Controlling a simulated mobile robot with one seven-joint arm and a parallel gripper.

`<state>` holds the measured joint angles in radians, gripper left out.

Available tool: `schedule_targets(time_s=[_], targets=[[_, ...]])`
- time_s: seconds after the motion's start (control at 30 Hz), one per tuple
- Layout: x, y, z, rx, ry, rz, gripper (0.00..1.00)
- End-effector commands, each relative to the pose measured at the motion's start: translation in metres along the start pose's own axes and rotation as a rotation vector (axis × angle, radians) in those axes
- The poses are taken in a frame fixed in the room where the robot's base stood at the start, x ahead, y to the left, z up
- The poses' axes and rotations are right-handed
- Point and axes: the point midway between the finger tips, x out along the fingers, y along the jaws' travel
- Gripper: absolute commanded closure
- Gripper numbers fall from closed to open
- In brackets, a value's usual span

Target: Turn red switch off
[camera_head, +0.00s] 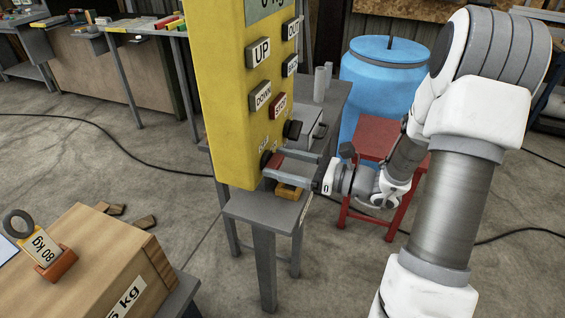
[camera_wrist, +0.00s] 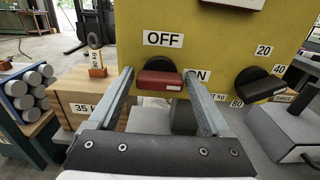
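The red switch (camera_wrist: 159,80) is a red bar on a black round base, low on the yellow control box (camera_head: 226,100). In the wrist view its bar lies roughly level. The OFF label (camera_wrist: 163,39) is above it, and the ON label (camera_wrist: 199,75) is to its right, partly covered by a finger. My gripper (camera_wrist: 158,73) is open, one finger on each side of the switch with gaps showing. In the head view the red switch (camera_head: 274,160) shows at the fingertips of my gripper (camera_head: 273,164). Whether a fingertip touches the box is unclear.
A black dial (camera_wrist: 260,84) with number labels sits right of the switch. The box stands on a grey table (camera_head: 262,211). A red stool (camera_head: 377,137) and blue barrel (camera_head: 385,80) are behind my arm. A wooden 35 kg crate (camera_wrist: 88,90) stands to the left.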

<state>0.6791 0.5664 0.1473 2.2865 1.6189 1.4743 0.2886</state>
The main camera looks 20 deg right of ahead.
Motion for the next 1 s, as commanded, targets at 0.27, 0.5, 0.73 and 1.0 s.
schedule_targets(time_s=[0.27,0.5,0.73,1.0], targets=[[-0.0003,0.0000,0.0000,0.000,0.000,0.000,0.70],[-0.0004,0.0000,-0.0004,-0.006,0.000,0.000,0.86],[-0.0005,0.0002,-0.0018,-0.076,0.000,0.000,0.86],[-0.0005,0.0009,-0.0043,-0.274,0.000,0.000,0.86]])
